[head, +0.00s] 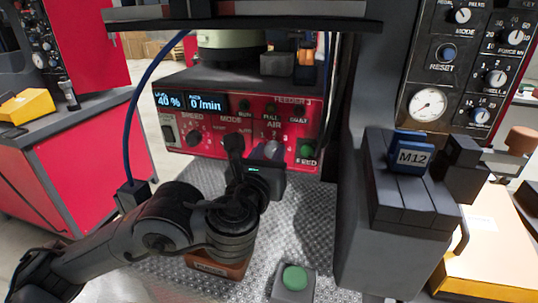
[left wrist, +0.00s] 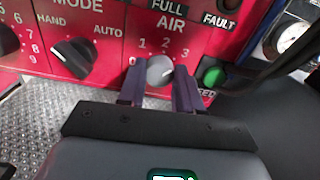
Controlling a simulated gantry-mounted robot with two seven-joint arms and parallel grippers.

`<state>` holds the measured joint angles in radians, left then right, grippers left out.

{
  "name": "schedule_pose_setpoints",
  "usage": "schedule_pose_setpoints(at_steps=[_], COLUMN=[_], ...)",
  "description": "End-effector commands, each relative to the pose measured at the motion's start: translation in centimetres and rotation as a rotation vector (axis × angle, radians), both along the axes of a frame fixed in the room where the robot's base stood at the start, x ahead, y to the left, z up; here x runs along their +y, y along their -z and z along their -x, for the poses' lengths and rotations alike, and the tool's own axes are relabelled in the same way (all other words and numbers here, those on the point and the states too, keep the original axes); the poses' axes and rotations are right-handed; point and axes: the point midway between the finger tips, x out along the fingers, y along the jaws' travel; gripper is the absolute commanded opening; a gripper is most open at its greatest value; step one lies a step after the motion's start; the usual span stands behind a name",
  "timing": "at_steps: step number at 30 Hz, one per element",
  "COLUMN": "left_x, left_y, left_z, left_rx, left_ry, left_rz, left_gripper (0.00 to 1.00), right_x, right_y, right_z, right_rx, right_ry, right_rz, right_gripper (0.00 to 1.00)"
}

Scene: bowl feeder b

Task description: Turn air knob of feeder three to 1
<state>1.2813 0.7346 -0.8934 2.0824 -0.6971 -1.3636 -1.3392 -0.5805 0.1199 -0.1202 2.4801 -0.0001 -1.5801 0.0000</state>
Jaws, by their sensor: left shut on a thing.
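The red front panel of feeder three (head: 180,135) carries the label FEEDER 3 and a display reading 40 % and 0 /min. Its grey air knob (head: 272,149) sits under the word AIR. In the left wrist view the air knob (left wrist: 160,70) has a scale around it, with 0, 1, 2 and 3 visible. My left gripper (left wrist: 160,88) has one finger on each side of the knob and is shut on it. The knob's exact pointer setting is hard to tell. In the head view my left gripper (head: 262,162) partly covers the lower panel. My right gripper is not in view.
The black mode knob (left wrist: 73,58) is left of the air knob, and the green button (left wrist: 213,75) is close on its right. A green-topped button box (head: 293,280) stands on the metal plate below. A grey column with a blue M12 block (head: 412,150) stands at right.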

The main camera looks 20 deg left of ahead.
Motion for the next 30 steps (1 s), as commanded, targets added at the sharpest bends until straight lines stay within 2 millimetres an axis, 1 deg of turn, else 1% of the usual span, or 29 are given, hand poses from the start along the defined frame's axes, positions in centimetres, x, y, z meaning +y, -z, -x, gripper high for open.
schedule_pose_setpoints(at_steps=[8, 30], left_x=[0.1, 0.3], left_y=[0.2, 0.4], left_z=[0.0, 0.0], left_rx=[-0.017, -0.089], left_ry=[-0.001, -0.003], left_rz=[0.178, 0.874], left_gripper=[0.04, 0.04], right_x=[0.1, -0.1], right_y=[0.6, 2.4], right_z=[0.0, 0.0], right_rx=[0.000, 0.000], right_ry=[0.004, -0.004], right_rz=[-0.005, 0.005], right_gripper=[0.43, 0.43])
